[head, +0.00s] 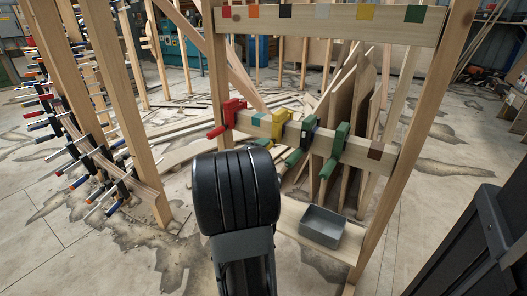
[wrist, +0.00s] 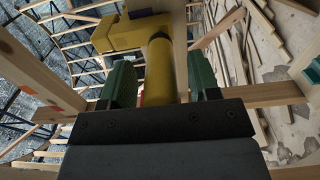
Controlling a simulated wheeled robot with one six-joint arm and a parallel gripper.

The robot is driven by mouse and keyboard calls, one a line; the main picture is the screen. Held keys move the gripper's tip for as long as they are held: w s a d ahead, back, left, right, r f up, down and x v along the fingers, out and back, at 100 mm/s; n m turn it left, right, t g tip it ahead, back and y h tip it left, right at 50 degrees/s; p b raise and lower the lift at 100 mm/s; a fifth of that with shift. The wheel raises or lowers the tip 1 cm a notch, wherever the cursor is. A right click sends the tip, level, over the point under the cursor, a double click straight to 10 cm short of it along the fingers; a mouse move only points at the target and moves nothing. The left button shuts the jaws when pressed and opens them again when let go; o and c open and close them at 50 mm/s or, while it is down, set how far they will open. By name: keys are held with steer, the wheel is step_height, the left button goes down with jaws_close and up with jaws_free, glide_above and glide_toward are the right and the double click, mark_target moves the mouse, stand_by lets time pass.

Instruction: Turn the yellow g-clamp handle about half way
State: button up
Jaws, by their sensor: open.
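The yellow g-clamp (head: 280,120) sits on the lower wooden rail (head: 262,126) of a frame, between a red clamp and green clamps. In the wrist view its yellow body (wrist: 120,38) is at the upper left, and its thick yellow handle (wrist: 158,68) runs down the middle. My gripper (wrist: 161,82) has its two green-padded fingers apart, one on each side of the handle. Gaps show beside the handle, so the fingers look clear of it. The handle's near end is hidden behind my gripper's dark body.
A red clamp (head: 228,114) is left of the yellow one; green clamps (head: 335,146) are close on its right. A grey bin (head: 320,226) stands on the lower shelf. Wooden posts (head: 425,130) flank the rail. A rack of clamps (head: 85,145) stands at left.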

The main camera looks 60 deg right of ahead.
steer(key=a+p, duration=0.2)
steer(key=a, duration=1.2)
steer(key=shift+p, duration=0.35)
steer(key=shift+d, duration=0.1)
steer(key=a+r+t+y+p, duration=0.3)
steer(key=a+r+y+p, duration=1.5)
steer(key=a+r+p, duration=1.1)
step_height(320, 180, up, 2)
steer(key=p, duration=0.6)
steer(key=shift+s+a+t, duration=0.25)
steer(key=shift+a+t, duration=0.05)
